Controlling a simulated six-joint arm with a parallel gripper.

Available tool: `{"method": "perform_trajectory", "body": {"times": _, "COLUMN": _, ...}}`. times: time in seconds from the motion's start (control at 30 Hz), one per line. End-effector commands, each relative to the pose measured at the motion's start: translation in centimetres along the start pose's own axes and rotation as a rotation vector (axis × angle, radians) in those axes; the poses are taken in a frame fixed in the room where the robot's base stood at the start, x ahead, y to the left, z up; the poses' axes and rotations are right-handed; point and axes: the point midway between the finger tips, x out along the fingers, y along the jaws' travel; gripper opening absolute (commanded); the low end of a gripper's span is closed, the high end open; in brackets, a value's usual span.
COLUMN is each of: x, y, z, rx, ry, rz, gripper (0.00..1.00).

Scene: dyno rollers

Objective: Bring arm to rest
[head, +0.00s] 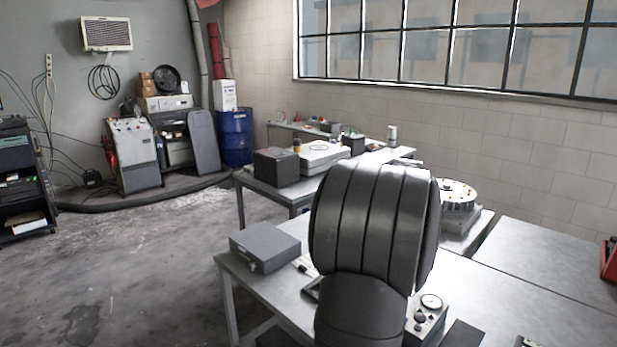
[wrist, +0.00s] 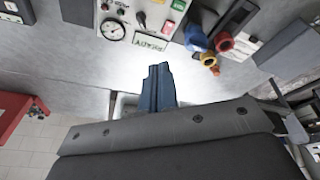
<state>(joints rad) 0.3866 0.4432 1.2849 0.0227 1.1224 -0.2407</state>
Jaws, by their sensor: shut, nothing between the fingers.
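My gripper (wrist: 160,84) shows in the wrist view as two blue-grey fingers pressed together. It is shut and empty, over a bare stretch of the grey metal table (wrist: 75,75). In the head view a large dark ribbed part of my arm stands in front of the table (head: 525,290), and my gripper is hidden there.
Blue, red and yellow fittings (wrist: 212,48) sit right of the panel in the wrist view. A red object (wrist: 22,105) is at the left. In the head view a grey box (head: 265,247) sits on the table's left end. The floor (head: 130,270) at left is open.

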Motion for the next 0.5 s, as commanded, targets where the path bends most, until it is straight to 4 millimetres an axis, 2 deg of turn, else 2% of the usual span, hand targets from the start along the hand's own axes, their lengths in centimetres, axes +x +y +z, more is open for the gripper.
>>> {"method": "perform_trajectory", "body": {"times": 0.2, "x": -1.16, "y": -0.05, "z": 0.82, "rx": -0.011, "ry": 0.013, "rz": 0.003, "gripper": 0.0}}
{"method": "perform_trajectory", "body": {"times": 0.5, "x": -1.35, "y": -0.05, "z": 0.93, "rx": -0.013, "ry": 0.015, "rz": 0.004, "gripper": 0.0}}
